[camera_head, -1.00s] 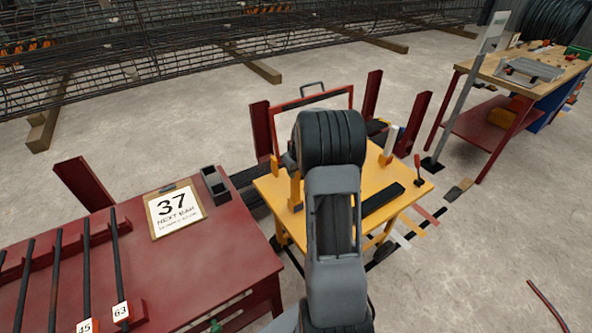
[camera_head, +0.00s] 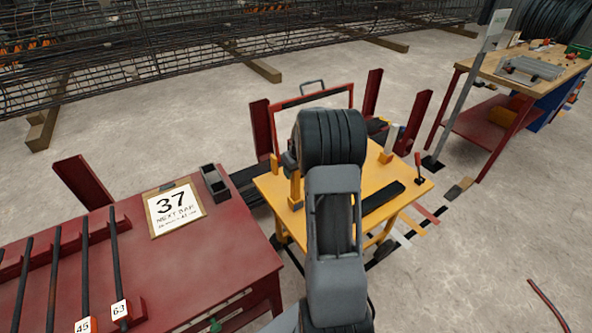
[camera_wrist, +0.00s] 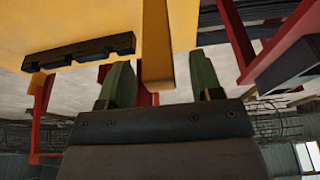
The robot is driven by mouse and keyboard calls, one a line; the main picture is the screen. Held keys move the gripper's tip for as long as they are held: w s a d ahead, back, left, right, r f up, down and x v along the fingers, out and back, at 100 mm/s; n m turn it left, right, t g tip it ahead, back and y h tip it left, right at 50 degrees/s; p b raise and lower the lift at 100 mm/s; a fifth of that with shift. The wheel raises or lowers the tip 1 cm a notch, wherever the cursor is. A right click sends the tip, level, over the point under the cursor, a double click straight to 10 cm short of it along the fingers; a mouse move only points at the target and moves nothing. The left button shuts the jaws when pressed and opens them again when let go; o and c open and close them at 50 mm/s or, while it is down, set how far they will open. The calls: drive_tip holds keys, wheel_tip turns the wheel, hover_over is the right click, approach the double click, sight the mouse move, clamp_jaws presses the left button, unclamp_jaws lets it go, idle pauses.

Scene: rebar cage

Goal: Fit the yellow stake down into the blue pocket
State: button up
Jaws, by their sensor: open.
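A yellow stake (camera_wrist: 157,45) shows in the wrist view, between the two green fingers of my gripper (camera_wrist: 162,78). The fingers are apart, with a visible gap on each side of the stake. In the head view, a yellow upright piece (camera_head: 295,188), which looks like the same stake, stands at the left part of the yellow cart top (camera_head: 268,186), partly behind my arm. My arm hides the gripper fingers there. I cannot make out a blue pocket in either view.
A dark slotted bar (camera_head: 383,196) lies on the cart, and a white upright piece (camera_head: 391,138) stands at its back. Red posts (camera_head: 413,122) stand around the cart. A red table (camera_head: 190,262) with bars is at left, a workbench (camera_head: 520,72) at right.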

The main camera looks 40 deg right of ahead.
drive_tip(key=v, duration=1.3)
drive_tip(key=shift+r, duration=0.25)
drive_tip(key=shift+s, duration=0.1)
